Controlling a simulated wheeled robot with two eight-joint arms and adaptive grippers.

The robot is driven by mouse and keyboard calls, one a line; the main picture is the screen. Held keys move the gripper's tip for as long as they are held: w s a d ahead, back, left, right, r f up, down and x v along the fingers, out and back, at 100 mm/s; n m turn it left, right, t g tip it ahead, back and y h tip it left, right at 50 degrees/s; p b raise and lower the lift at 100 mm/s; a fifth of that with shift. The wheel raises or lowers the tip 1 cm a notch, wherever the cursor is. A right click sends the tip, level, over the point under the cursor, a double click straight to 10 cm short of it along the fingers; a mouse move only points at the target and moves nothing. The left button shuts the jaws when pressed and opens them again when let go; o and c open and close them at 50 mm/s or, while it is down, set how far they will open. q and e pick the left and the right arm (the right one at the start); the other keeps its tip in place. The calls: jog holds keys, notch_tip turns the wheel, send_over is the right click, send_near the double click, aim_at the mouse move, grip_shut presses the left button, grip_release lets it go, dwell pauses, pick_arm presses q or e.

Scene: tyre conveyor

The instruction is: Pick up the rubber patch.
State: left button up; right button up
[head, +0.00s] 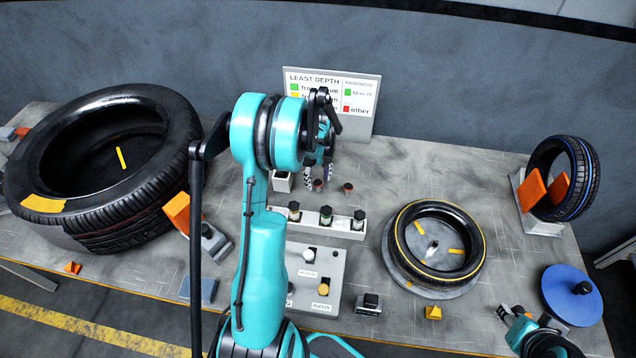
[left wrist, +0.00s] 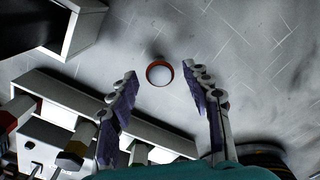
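A small round piece with a red-brown rim and pale centre, which looks like the rubber patch (left wrist: 160,73), lies on the bench in the left wrist view. My left gripper (left wrist: 160,92) is open and empty above the bench, its two fingers apart on either side of the piece in that view. In the head view my left gripper (head: 318,180) hangs over the bench behind the vial rack, partly hidden by my own arm.
A rack of vials (head: 345,230) stands just in front of the gripper, with a sign (head: 358,107) behind. A large tyre (head: 110,232) lies left; a smaller tyre (head: 478,250) lies right on a turntable. Bare bench lies right of the gripper.

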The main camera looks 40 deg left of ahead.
pick_arm(q)
jog(key=c, duration=0.5)
jog(key=shift+c, duration=0.2)
